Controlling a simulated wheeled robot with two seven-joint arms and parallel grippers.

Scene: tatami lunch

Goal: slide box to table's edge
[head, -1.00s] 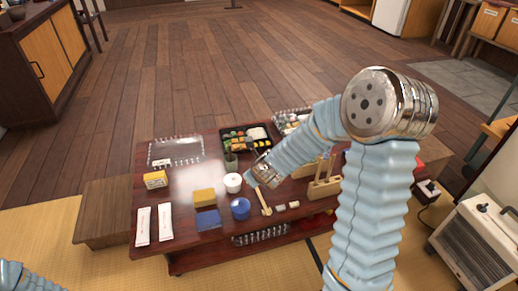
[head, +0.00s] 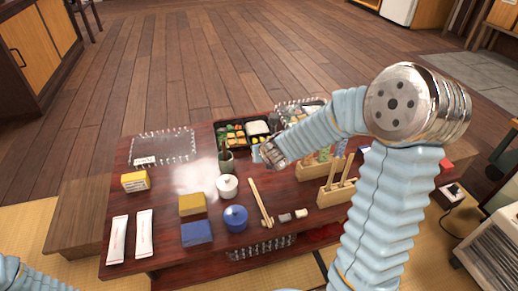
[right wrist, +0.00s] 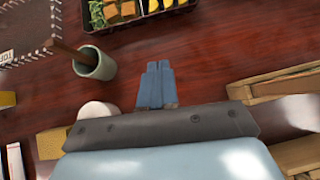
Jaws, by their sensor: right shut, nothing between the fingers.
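A black lunch box (head: 242,145) with several foods in compartments lies near the table's far edge; its near side also shows at the top of the right wrist view (right wrist: 135,22). My right gripper (head: 258,154) is beside the lunch box's near right corner in the head view. In the right wrist view its blue fingers (right wrist: 155,82) are together and empty, pointing toward the box with bare wood between. A small yellow box (head: 135,181) stands at the table's left. Which box the task means I cannot tell. My left arm shows only at the lower left corner; its gripper is out of view.
The dark red table (head: 165,210) also holds a green cup with a stick (head: 226,164), a white lidded pot (head: 227,187), a blue pot (head: 235,219), a yellow block (head: 192,204) and wooden racks (head: 335,192). Bare wood lies left of the cup.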

